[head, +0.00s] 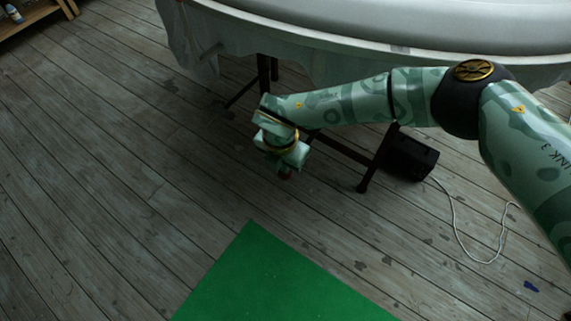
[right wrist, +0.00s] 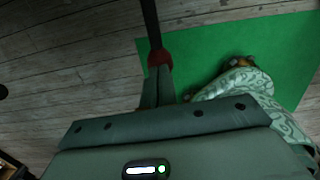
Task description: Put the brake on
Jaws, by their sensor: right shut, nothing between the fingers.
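A dark bar with a red end (right wrist: 160,57) shows in the right wrist view, the bar running up to the top edge. I cannot tell for sure that this is the brake. My right gripper (right wrist: 158,80) is shut and empty, its fingertips right at the red end; whether they touch it is unclear. In the head view my right gripper (head: 289,160) is low beside the dark table legs (head: 345,150), and a bit of red (head: 285,176) shows just below it. My left gripper is not in view.
A large pale rounded form stands on a cloth-draped table (head: 340,42) above the legs. A black box (head: 410,156) with a white cable (head: 457,225) is on the plank floor. A green mat (head: 270,280) lies in front. A wooden shelf (head: 35,14) stands far left. The left floor is clear.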

